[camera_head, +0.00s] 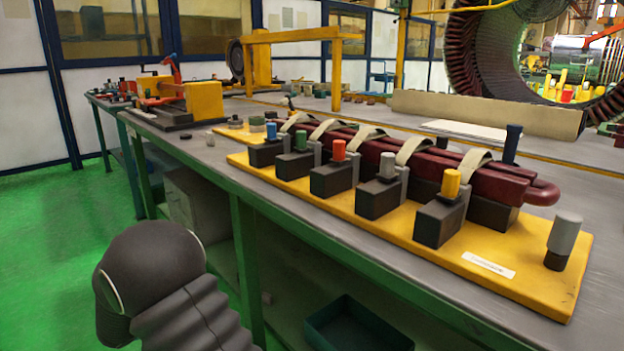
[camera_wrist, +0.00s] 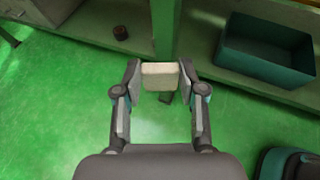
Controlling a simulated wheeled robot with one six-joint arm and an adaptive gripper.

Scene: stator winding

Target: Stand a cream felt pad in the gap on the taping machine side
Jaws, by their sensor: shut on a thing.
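My gripper (camera_wrist: 160,80) shows in the wrist view, shut on a cream felt pad (camera_wrist: 160,70) held between its two fingertips. Below it are the green floor and the lower part of the bench. In the head view my gripper and the pad are out of sight. There a dark red coil (camera_head: 480,182) lies along a yellow base plate (camera_head: 400,245), under several cream straps and beside dark blocks with coloured knobs. A yellow machine (camera_head: 205,101) with a red lever stands at the far left end of the bench; I cannot tell the gap.
The grey bench top (camera_head: 215,153) has small items near the machine. A yellow frame (camera_head: 337,75) stands behind the coil. A large stator ring is at the upper right. A dark green bin (camera_wrist: 265,50) sits on the lower shelf, right of the pad in the wrist view.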

